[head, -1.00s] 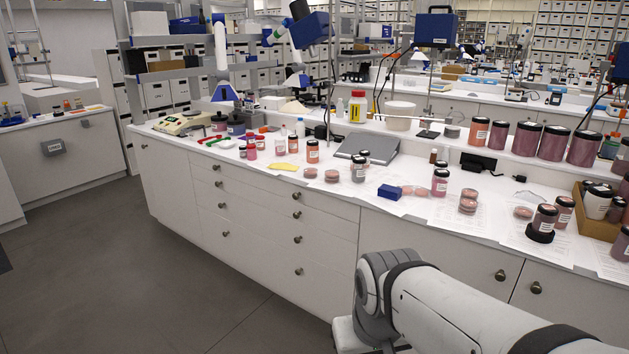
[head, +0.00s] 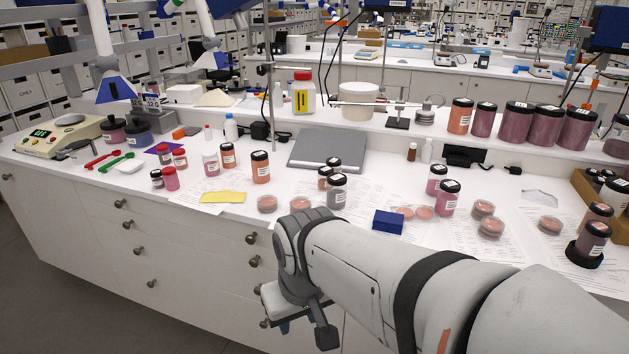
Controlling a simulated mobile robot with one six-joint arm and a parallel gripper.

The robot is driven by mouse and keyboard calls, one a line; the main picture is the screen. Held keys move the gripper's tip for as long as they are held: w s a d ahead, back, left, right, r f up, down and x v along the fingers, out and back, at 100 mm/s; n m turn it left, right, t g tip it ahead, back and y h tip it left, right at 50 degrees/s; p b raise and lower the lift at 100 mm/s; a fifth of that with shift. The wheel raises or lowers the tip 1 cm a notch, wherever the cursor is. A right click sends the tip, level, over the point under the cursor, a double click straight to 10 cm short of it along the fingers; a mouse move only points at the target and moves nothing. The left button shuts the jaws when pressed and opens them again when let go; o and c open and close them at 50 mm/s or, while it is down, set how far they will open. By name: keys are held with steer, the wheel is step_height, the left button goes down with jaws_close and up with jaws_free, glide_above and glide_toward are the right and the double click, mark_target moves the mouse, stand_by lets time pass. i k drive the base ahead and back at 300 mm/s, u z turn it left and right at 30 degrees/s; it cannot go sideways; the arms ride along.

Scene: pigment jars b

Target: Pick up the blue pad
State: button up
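The blue pad (head: 388,222) is a small dark blue block. My arm reaches in from the lower right. My gripper (head: 304,330) hangs in front of the drawers, below the bench top and to the lower left of the pad, apart from it. Only part of the gripper shows under the wrist, and I cannot tell whether its fingers are open or shut.
Dark-lidded jars (head: 336,192) stand behind the pad, with another pair (head: 447,198) to its right. Pink dishes (head: 416,212) lie close beside it. A yellow pad (head: 222,197) lies to the left, and a grey plate (head: 328,150) behind. Printed sheets cover much of the bench.

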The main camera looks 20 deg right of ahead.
mark_target(392, 223)
steer(key=z, duration=0.4)
steer(key=i, duration=0.85)
steer(key=z, duration=0.45)
steer(key=k, duration=0.95)
steer(key=z, duration=0.15)
steer(key=i, duration=0.95)
steer(key=u, duration=0.05)
